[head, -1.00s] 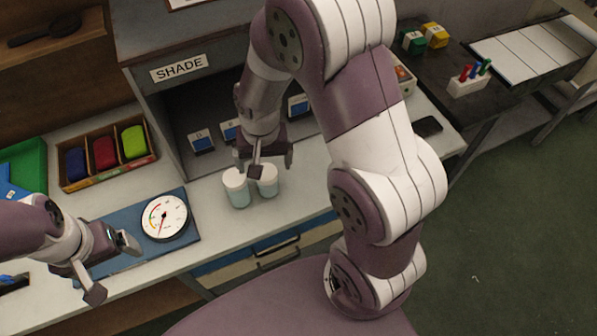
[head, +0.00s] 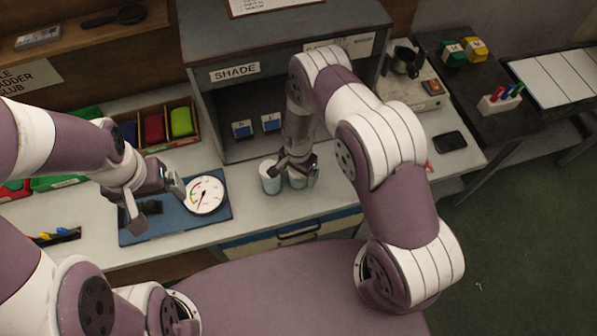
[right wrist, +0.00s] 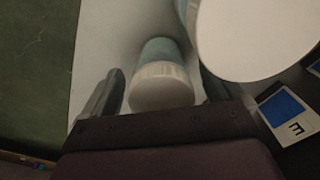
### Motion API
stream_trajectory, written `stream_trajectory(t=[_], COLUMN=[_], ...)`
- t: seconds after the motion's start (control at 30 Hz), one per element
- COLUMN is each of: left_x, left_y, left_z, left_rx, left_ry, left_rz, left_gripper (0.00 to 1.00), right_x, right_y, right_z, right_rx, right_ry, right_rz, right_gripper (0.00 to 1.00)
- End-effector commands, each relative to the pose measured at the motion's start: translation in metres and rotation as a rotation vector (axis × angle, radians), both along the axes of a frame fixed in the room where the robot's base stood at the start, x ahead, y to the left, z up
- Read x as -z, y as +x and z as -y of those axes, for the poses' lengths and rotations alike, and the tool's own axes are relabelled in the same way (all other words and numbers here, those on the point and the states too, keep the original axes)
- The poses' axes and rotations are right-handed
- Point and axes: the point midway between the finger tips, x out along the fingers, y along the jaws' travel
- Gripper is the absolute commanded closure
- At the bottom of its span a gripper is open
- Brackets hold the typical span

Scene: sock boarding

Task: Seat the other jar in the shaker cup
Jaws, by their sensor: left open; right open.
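Two pale blue-green jars with white lids stand close together on the bench in front of the SHADE box: a left jar (head: 270,178) and a right jar (head: 297,181). My right gripper (head: 297,168) is open over the right jar and partly hides it. In the right wrist view one jar (right wrist: 163,75) lies between the spread fingers, and the other jar's lid (right wrist: 255,38) is large beside them. A dark cup (head: 407,60) on a pale device at the back right may be the shaker cup. My left gripper (head: 157,205) is open and empty above the blue board.
A round dial (head: 205,195) sits on the blue board (head: 185,226). A divided tray (head: 195,137) of coloured blocks stands behind it. The SHADE box (head: 235,93) holds small labelled blocks. A black phone-like slab (head: 449,142) lies at the right bench end.

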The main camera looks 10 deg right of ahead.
Motion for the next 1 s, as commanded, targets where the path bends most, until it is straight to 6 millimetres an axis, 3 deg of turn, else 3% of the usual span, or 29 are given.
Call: stream_trajectory(t=[0.2,0.4,0.47,0.77,1.0], left_x=[0.001,0.001,0.000,0.003,0.012], left_y=[0.000,0.000,0.000,0.000,0.000], left_z=[0.000,0.000,0.000,0.000,0.000], left_rx=[0.000,0.000,0.000,0.000,0.000], left_ry=[0.000,0.000,0.000,0.000,0.000], left_rz=[0.000,0.000,0.000,0.000,0.000], left_gripper=[0.06,0.06,0.06,0.06,0.06], right_x=[0.001,0.001,0.001,-0.003,-0.023], right_y=[0.001,0.001,0.001,0.002,0.002], right_z=[0.000,0.000,0.000,0.000,0.000], right_rx=[0.000,0.000,0.000,0.000,0.000], right_ry=[0.000,0.000,0.001,0.001,0.001], right_rz=[0.001,0.001,0.002,0.004,0.003], right_gripper=[0.09,0.71,0.77,0.77,0.77])
